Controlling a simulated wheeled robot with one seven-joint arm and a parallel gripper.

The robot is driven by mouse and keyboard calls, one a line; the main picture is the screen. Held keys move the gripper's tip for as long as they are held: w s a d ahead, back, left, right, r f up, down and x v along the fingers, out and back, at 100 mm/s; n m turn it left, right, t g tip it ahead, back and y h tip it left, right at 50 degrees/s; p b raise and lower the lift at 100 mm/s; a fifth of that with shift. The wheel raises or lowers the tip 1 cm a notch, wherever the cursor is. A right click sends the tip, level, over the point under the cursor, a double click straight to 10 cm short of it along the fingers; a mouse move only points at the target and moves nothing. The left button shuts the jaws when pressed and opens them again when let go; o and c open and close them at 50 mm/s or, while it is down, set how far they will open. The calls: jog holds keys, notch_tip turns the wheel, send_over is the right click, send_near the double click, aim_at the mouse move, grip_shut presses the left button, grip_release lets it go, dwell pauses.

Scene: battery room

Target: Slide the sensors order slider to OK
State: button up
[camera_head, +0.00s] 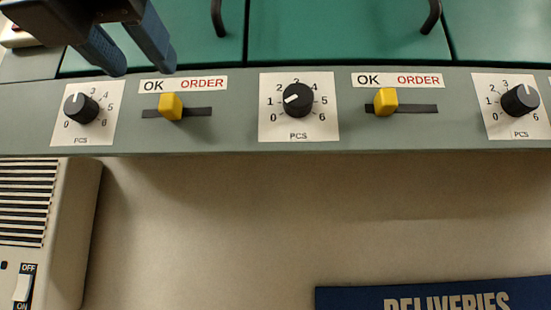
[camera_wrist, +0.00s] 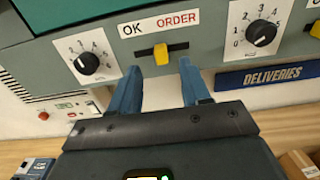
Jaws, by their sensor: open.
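A yellow slider knob (camera_head: 171,106) sits on a dark horizontal track under a white label (camera_head: 183,84), OK at left and ORDER at right. The knob stands somewhat left of the track's middle. It also shows in the wrist view (camera_wrist: 161,54), just beyond and between my fingertips. A second yellow knob (camera_head: 386,101) on a like track is to the right. No sensors name is readable, so I cannot tell which slider bears it. My gripper (camera_head: 140,66) is open and empty, its fingers above and around the left label in the head view. I see no contact with the knob.
Black dials (camera_head: 82,108), (camera_head: 298,100) and (camera_head: 520,100) flank the sliders on the grey rail. Green bins (camera_head: 345,30) with black handles are above. A beige box (camera_head: 45,220) with an OFF/ON switch is lower left. A blue DELIVERIES sign (camera_head: 430,290) is lower right.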

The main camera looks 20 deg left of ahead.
aim_at(166, 93)
jog(key=p+x, duration=0.1)
jog(key=x, duration=0.6)
jog(key=shift+w, duration=0.2)
jog(key=shift+c, duration=0.3)
grip_shut()
